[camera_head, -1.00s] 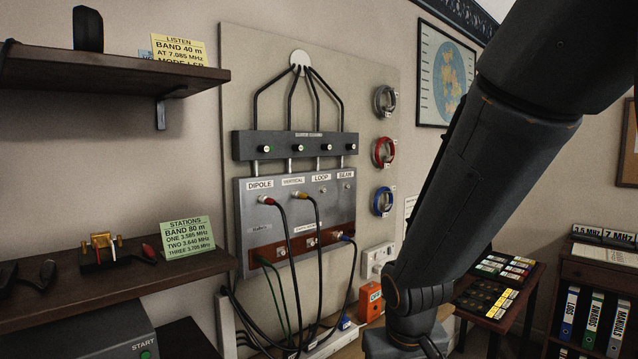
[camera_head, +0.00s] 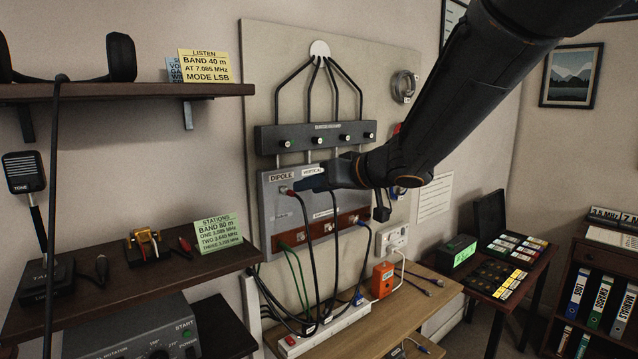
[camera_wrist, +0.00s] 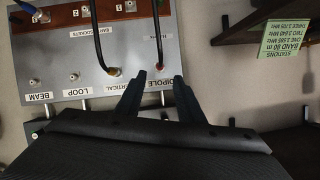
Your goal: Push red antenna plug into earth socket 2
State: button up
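The red antenna plug (camera_head: 291,193) sits in the DIPOLE socket at the panel's upper left, with a black cable hanging from it. It also shows in the wrist view (camera_wrist: 160,67), where the panel appears upside down. My gripper (camera_head: 303,184) is at the panel beside the plug. In the wrist view its two fingers (camera_wrist: 159,78) are apart, with the red plug just beyond and between their tips. Earth socket 2 (camera_head: 328,227) is in the middle of the brown strip (camera_head: 313,233) along the panel's lower edge; a black cable crosses close by.
A yellowish plug (camera_wrist: 115,72) sits in the VERTICAL socket, close to one finger. A blue plug (camera_wrist: 35,16) is at one end of the brown strip. Green cables hang at its other end. A shelf (camera_head: 130,290) juts out left of the panel.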

aim_at(290, 193)
jog(key=x, duration=0.6)
jog(key=shift+f, duration=0.1)
grip_shut()
